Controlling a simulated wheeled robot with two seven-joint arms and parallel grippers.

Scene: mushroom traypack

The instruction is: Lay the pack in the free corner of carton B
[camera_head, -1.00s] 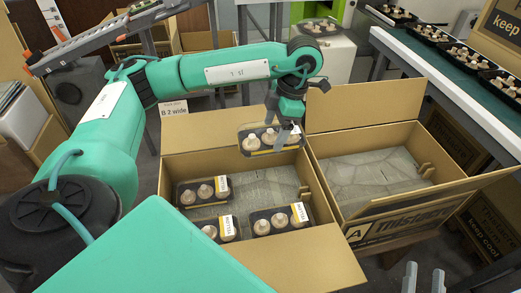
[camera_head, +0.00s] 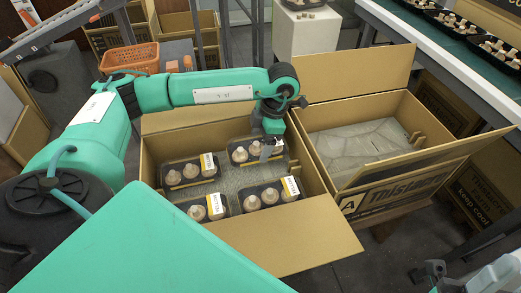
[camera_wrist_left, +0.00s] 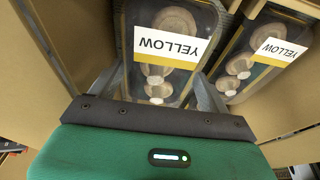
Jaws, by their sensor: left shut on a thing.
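Carton B (camera_head: 318,226) is the open left carton. Three mushroom packs with yellow-marked labels lie in it: far left (camera_head: 182,176), near left (camera_head: 193,209) and near right (camera_head: 262,199). My left gripper (camera_head: 271,146) is shut on a fourth pack (camera_head: 240,153) in the far right corner, inside the walls. I cannot tell whether that pack touches the carton floor. In the left wrist view, the held pack (camera_wrist_left: 157,90) shows its YELLOW label between the fingers, with a neighbouring pack (camera_wrist_left: 231,86) beside it. My right gripper (camera_head: 430,272) shows partly at the lower right edge; its jaws are unclear.
Carton A (camera_head: 400,190), open and without packs, stands close on the right with a grey floor. Its raised flap (camera_head: 352,72) stands behind it. A conveyor (camera_head: 440,60) with several packs runs along the right. An orange basket (camera_head: 130,58) is at the back left.

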